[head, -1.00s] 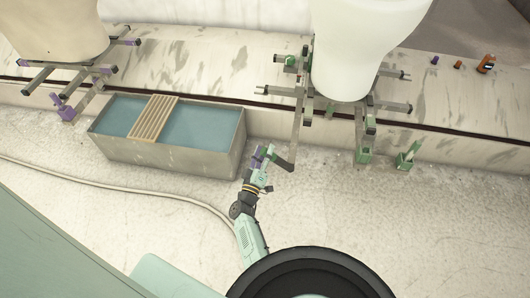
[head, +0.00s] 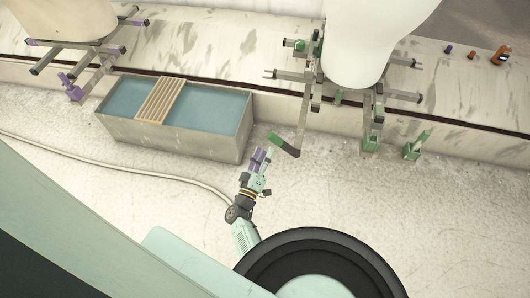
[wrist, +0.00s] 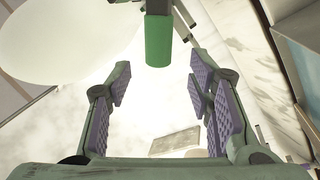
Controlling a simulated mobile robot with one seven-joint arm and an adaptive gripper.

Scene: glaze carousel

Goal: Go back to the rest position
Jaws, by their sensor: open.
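A green-ended handle (head: 283,143) on a dark crank arm hangs from the carousel frame, just up and right of my gripper. In the wrist view the green handle end (wrist: 158,42) lies ahead of the fingers at the top, apart from both pads. My arm (head: 244,236) reaches up from the bottom of the head view.
A trough of blue water (head: 212,136) with a wooden slat rack (head: 160,101) stands left of my gripper. A large white vessel (head: 362,45) rests on the metal carousel frame. A hose (head: 100,160) crosses the floor at left. Floor to the right (head: 450,220) is clear.

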